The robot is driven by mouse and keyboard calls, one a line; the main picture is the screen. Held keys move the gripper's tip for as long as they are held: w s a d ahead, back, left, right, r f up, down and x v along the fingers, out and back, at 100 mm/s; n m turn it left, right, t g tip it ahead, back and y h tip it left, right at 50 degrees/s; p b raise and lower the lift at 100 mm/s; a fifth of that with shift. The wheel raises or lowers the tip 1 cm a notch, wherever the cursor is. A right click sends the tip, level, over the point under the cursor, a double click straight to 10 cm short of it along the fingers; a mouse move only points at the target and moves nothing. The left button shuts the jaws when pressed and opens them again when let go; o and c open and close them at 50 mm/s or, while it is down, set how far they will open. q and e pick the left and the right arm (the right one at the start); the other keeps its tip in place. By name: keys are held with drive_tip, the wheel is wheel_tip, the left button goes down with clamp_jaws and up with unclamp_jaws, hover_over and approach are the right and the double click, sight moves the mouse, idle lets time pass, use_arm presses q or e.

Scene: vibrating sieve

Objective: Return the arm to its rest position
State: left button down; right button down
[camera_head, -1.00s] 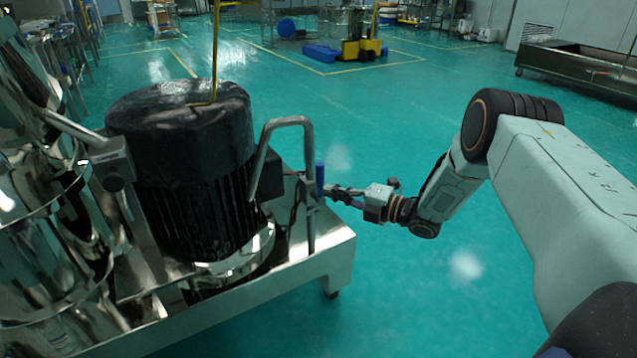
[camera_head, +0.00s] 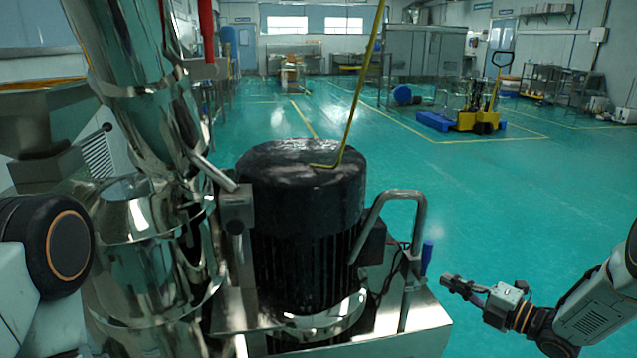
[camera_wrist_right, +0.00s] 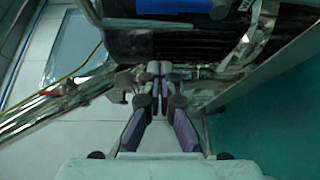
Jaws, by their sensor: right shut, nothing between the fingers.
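My right arm comes in from the right in the head view. Its gripper (camera_head: 447,282) is shut and empty, just right of the cart's metal frame and below the blue-handled lever (camera_head: 426,258), with floor showing between. In the right wrist view the fingers of my right gripper (camera_wrist_right: 156,72) are together at the tips with nothing held. Behind them is the dark ribbed body of the machine (camera_wrist_right: 160,42). Part of my left arm (camera_head: 50,245) shows at the left edge of the head view; its gripper is out of view.
The vibrating sieve's black motor (camera_head: 300,190) and bent handle (camera_head: 400,192) stand on a steel cart (camera_head: 420,330), left of my right gripper. Shiny sieve cylinders (camera_head: 150,240) stand farther left. Open green floor lies behind and right. A yellow pallet truck (camera_head: 478,118) is far off.

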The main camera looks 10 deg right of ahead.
drive_tip(key=s+a+f+m+g+h, duration=0.35)
drive_tip(key=s+f+m, duration=0.45)
drive_tip(key=m, duration=0.3)
drive_tip(key=s+a+f+m+g+h, duration=0.3)
drive_tip(key=s+a+f+m+h, duration=0.1)
drive_tip(key=s+f+m, duration=0.6)
drive_tip(key=s+a+m+g, duration=0.1)
drive_tip(key=s+a+g, duration=0.1)
drive_tip(key=s, duration=0.6)
drive_tip(key=s+a+r+m+g+h, duration=0.1)
drive_tip(key=s+a+m+g, duration=0.1)
drive_tip(key=s, duration=0.6)
drive_tip(key=s+a+r+m+g+h+p, duration=0.1)
drive_tip(key=s+g, duration=0.2)
drive_tip(key=s, duration=0.5)
drive_tip(key=shift+a+r+g, duration=0.25)
drive_tip(key=shift+a+g, duration=0.1)
drive_tip(key=shift+a, duration=0.05)
drive_tip(key=shift+h, duration=0.25)
drive_tip(key=shift+w+a, duration=0.1)
